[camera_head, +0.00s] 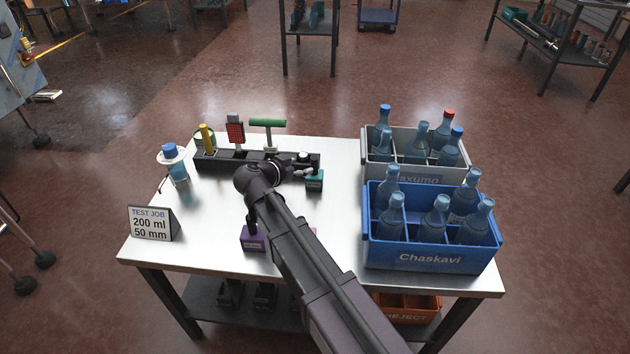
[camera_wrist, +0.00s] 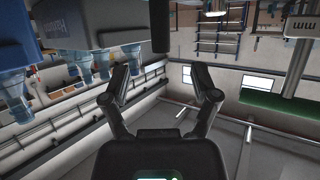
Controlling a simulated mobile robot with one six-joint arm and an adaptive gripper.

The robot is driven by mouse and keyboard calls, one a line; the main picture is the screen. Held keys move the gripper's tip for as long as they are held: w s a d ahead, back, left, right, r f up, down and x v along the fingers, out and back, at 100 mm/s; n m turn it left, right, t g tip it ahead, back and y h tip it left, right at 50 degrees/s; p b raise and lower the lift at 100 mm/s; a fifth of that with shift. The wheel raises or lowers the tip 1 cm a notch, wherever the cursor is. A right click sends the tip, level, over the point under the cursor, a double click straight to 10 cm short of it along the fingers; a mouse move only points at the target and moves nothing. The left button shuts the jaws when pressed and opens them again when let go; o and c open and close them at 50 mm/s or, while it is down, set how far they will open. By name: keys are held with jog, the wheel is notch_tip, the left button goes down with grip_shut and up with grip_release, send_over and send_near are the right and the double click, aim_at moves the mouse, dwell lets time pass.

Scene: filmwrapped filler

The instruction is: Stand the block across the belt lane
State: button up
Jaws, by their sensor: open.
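No plain block or belt lane can be picked out for certain. A purple block-like piece (camera_head: 253,238) with a label stands near the table's front edge, partly behind my arm. In the head view my arm reaches over the table towards the dark rack; the fingertips are not clear there.
A grey crate (camera_head: 402,175) and a blue crate (camera_head: 425,258) hold bottles at the right. A sign (camera_head: 152,223) and a blue-capped bottle (camera_head: 172,160) stand left.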

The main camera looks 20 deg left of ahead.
aim_at(311, 162)
jog(key=shift+x, duration=1.1)
jog(key=shift+w, duration=0.1)
jog(key=shift+b+x, duration=1.15)
jog(key=shift+x, duration=1.35)
jog(key=shift+r, duration=0.1)
grip_shut()
